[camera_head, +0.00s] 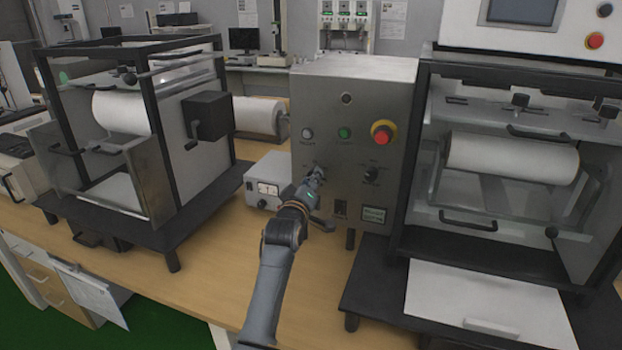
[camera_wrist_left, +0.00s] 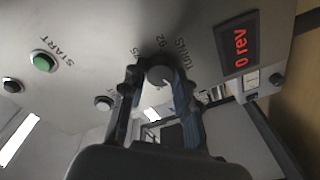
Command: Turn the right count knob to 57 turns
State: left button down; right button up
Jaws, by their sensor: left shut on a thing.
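A grey control box (camera_head: 338,82) stands on the bench. My left gripper (camera_head: 317,176) reaches its front face at the lower left and hides the knob there in the head view. In the left wrist view its fingers are shut around a round dark count knob (camera_wrist_left: 159,75), with TURNS lettering beside it. A small display (camera_wrist_left: 239,50) reads "0 rev" in red. A second dark knob (camera_head: 371,174) sits further right on the panel, clear of my gripper. My right gripper shows in neither view.
The green START button (camera_head: 344,133) and a red emergency stop (camera_head: 383,132) are above the knobs. A small white unit (camera_head: 262,202) stands left of the box. Framed roller machines flank it, left (camera_head: 158,118) and right (camera_head: 431,140). Bare bench lies in front of the box.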

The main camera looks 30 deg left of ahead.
pick_arm(q)
jog(key=shift+f+m+t+h+p, duration=0.15)
jog(key=shift+m+p, duration=0.5)
jog(key=shift+m, duration=1.9)
jog(key=shift+r+m+t+h+p, duration=0.2)
jog(key=shift+m+p, duration=0.45)
jog(key=shift+m, duration=1.9)
jog(key=shift+f, duration=0.2)
jog(key=c, duration=1)
grip_release()
jog(key=shift+s, duration=0.1)
jog(key=v, duration=1.1)
jog(key=shift+s, duration=0.45)
